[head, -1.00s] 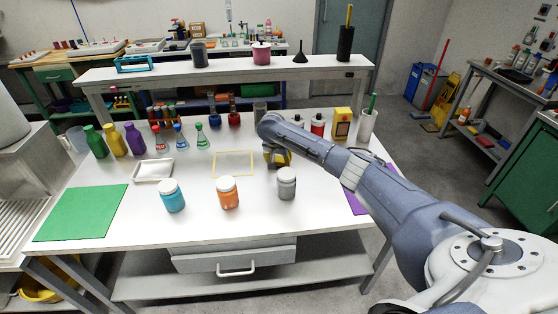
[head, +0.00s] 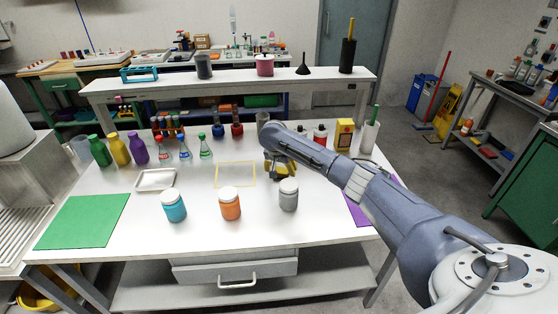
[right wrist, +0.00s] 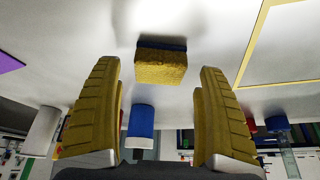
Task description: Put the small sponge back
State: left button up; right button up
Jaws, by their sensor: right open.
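The small sponge (right wrist: 160,66), yellow with a dark blue layer, rests on the white table in the right wrist view. It sits between and just beyond the fingertips of my right gripper (right wrist: 159,72), with a gap on both sides. The right gripper (head: 279,170) is open and empty, low over the table in the head view, where I cannot tell the sponge apart from the yellow fingers. A yellow outlined rectangle (head: 217,175) lies on the table left of the gripper, with nothing in it; one corner shows in the right wrist view (right wrist: 262,28). My left gripper is not in view.
Blue (head: 174,206), orange (head: 230,205) and grey (head: 288,196) jars stand in front. A white tray (head: 138,184) lies left. Bottles and flasks line the back; a yellow box (head: 344,134) and white cylinder (head: 369,137) stand back right. A purple mat (head: 357,212) lies at right.

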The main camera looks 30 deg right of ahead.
jog(key=v, duration=1)
dwell(0.8)
